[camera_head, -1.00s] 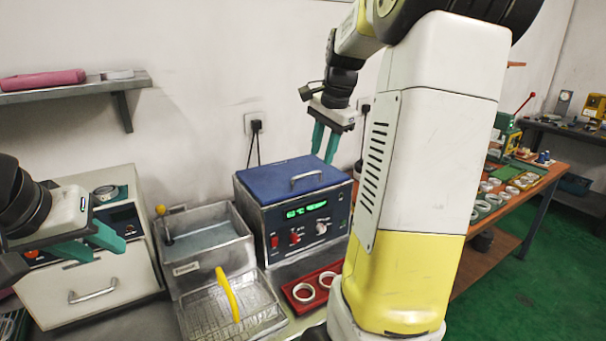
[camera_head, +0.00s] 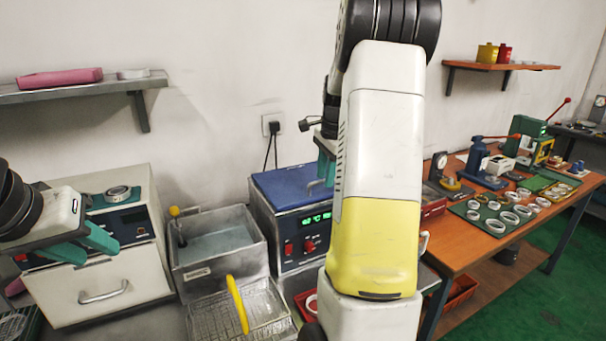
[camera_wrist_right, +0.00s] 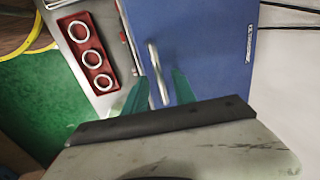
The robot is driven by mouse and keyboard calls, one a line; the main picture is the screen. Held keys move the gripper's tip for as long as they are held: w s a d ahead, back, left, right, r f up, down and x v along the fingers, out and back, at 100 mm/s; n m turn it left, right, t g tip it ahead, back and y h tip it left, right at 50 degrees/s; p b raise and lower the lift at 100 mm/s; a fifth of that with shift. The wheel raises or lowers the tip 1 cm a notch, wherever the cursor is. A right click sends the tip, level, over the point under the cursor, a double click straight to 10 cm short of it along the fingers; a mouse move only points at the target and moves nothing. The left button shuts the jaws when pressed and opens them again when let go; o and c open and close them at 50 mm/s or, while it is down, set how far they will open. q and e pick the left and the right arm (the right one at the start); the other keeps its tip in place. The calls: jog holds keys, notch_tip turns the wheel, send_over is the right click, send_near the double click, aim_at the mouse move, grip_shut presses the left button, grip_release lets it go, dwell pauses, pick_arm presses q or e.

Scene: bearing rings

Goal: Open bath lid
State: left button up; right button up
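The bath (camera_head: 290,222) is a metal box with a green display and red switches; its blue lid (camera_head: 283,184) lies shut. My right arm hides its right part in the head view. In the right wrist view the lid (camera_wrist_right: 215,45) fills the upper middle, with its metal handle (camera_wrist_right: 158,75) standing between the fingers of my right gripper (camera_wrist_right: 158,92). The fingers are apart, with gaps beside the handle. In the head view only a little of the right gripper (camera_head: 325,168) shows, above the lid. My left gripper (camera_head: 82,246) is open and empty at the far left.
A water-filled tank (camera_head: 220,245) and a wire basket with a yellow handle (camera_head: 237,303) stand left of the bath. A white drawer unit (camera_head: 105,270) is behind my left gripper. A red tray of rings (camera_wrist_right: 90,55) lies beside the bath. An orange bench (camera_head: 460,240) is right.

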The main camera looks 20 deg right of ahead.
grip_shut()
dwell(1.4)
